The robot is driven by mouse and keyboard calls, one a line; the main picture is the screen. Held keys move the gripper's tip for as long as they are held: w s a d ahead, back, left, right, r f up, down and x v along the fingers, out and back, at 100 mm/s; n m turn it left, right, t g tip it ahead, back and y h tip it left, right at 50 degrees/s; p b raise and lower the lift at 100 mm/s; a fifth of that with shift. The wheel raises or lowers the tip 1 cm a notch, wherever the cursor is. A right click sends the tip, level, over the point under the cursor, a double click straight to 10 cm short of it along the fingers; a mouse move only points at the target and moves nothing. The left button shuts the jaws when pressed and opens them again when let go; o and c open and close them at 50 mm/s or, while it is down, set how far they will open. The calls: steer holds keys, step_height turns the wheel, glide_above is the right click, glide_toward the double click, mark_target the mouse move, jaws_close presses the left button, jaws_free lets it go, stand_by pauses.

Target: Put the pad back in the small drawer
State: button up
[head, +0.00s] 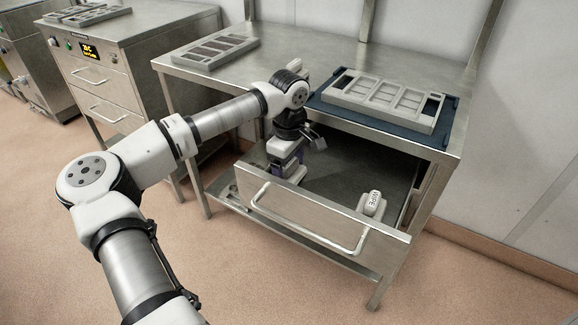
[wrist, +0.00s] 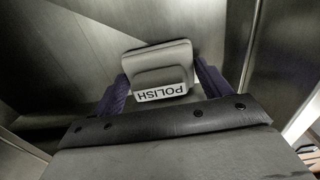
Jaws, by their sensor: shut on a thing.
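The open drawer (head: 300,228) under the steel bench is pulled out towards me. My gripper (head: 288,168) is down inside its left part. In the wrist view my gripper (wrist: 160,90) has its two purple fingers on either side of a grey pad labelled POLISH (wrist: 158,72), shut on it. The pad is low in the drawer, but I cannot tell whether it touches the drawer floor. In the head view the pad is mostly hidden by my gripper. A pale block labelled WIPE (head: 373,205) stands in the drawer's right part.
The bench top (head: 285,85) holds a grey mould frame (head: 385,97) on a blue mat (head: 335,108), and another frame (head: 215,50) at the left. A drawer cabinet (head: 110,90) with a lit display stands at the left. The drawer's middle is clear.

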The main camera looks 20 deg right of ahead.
steer(key=shift+f, duration=0.1)
steer(key=shift+f, duration=0.15)
steer(key=o, duration=0.9)
step_height(320, 180, up, 12)
steer(key=shift+r, duration=0.25)
